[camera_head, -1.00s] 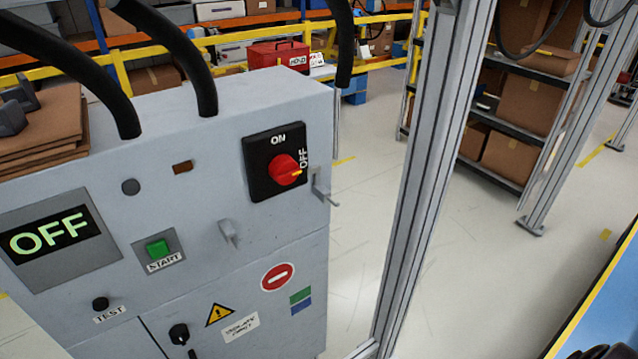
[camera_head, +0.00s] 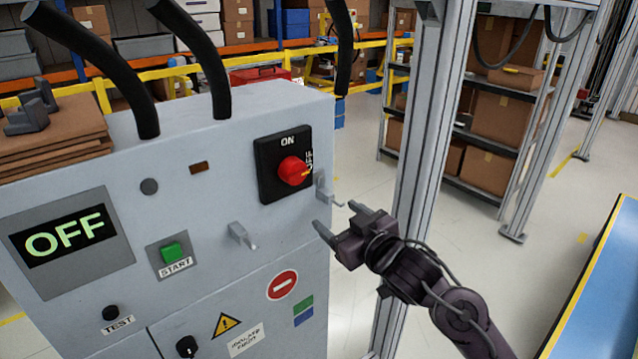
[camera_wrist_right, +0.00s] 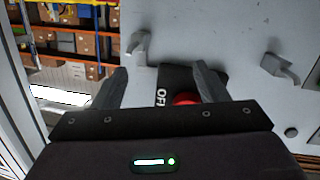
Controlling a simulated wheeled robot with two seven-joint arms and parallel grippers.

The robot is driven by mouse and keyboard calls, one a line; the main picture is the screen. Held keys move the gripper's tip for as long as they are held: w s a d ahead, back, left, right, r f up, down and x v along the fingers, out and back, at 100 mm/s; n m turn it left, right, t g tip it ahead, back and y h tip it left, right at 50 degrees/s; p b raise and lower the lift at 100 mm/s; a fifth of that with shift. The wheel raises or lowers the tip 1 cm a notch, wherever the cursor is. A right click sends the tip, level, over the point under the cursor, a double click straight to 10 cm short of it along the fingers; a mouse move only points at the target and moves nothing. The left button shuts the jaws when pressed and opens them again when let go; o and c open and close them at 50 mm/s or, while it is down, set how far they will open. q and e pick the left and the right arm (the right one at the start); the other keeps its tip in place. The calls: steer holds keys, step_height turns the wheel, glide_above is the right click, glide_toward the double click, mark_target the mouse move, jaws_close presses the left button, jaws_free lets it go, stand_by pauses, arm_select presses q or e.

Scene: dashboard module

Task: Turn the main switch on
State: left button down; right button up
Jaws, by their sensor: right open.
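The main switch is a red rotary knob (camera_head: 294,170) on a black plate (camera_head: 268,178) marked ON at the top and OFF at the right. Its yellow mark points toward OFF. A display (camera_head: 65,240) on the grey cabinet reads OFF. My right gripper (camera_head: 338,220) is open and empty, below and to the right of the switch, apart from it. In the right wrist view, the red knob (camera_wrist_right: 186,98) shows between the two fingers, partly hidden by the gripper body. My left gripper is not in view.
Two metal hooks (camera_head: 241,236) (camera_head: 327,190) stick out of the cabinet front near the switch. A green START button (camera_head: 173,252) is at lower left. An aluminium post (camera_head: 425,130) stands right behind my right gripper. Black cables (camera_head: 205,60) rise from the cabinet top.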

steer(key=n+y, duration=0.2)
glide_toward(298, 177)
steer(key=w, duration=0.1)
steer(key=p+x, duration=0.1)
steer(key=x, duration=0.7)
steer(key=shift+s+a, duration=0.1)
steer(key=shift+a, duration=0.15)
steer(key=shift+c, duration=0.2)
steer(key=c, duration=1)
